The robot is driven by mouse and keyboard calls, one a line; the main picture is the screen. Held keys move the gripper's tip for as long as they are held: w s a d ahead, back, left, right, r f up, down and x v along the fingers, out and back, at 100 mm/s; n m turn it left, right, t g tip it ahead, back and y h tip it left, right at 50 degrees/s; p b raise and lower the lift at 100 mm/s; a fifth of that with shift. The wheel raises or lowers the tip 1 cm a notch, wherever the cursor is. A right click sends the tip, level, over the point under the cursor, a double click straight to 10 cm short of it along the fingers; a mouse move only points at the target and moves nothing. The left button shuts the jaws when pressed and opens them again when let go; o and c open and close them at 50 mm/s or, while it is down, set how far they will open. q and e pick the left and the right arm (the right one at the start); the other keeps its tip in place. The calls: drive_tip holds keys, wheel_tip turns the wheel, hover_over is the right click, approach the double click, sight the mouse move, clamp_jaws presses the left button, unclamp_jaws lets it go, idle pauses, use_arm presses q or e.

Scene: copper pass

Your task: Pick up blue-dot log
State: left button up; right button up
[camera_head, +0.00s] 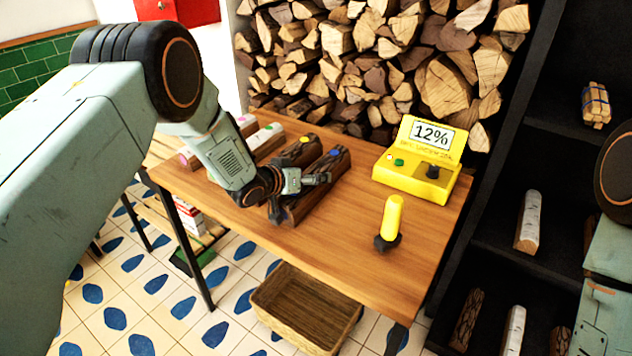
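The blue-dot log (338,164) is dark-barked and lies on the wooden table (400,268), the rightmost in a row of logs. Its blue dot shows near its far end. My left gripper (299,198) is over the near half of this log with its fingers spread apart. One finger reaches across to the right above the log and the other points down near its left side. The gripper hides part of the log, and I cannot tell whether the fingers touch it. My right gripper is out of view; only part of that arm shows at the right edge.
A yellow-dot log (301,151) lies close to the left, with pale green-dot (262,137) and pink-dot logs beyond. A yellow meter (418,175) reading 12% and a yellow-handled tool (392,218) stand right. A wicker basket (290,327) is on the floor; dark shelves (500,240) stand right.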

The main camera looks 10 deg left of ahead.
use_arm(q)
drive_tip(key=shift+a, duration=0.2)
drive_tip(key=shift+c, duration=1.4)
drive_tip(key=shift+d, duration=0.15)
drive_tip(key=c, duration=0.4)
clamp_jaws()
drive_tip(key=shift+r, duration=0.2)
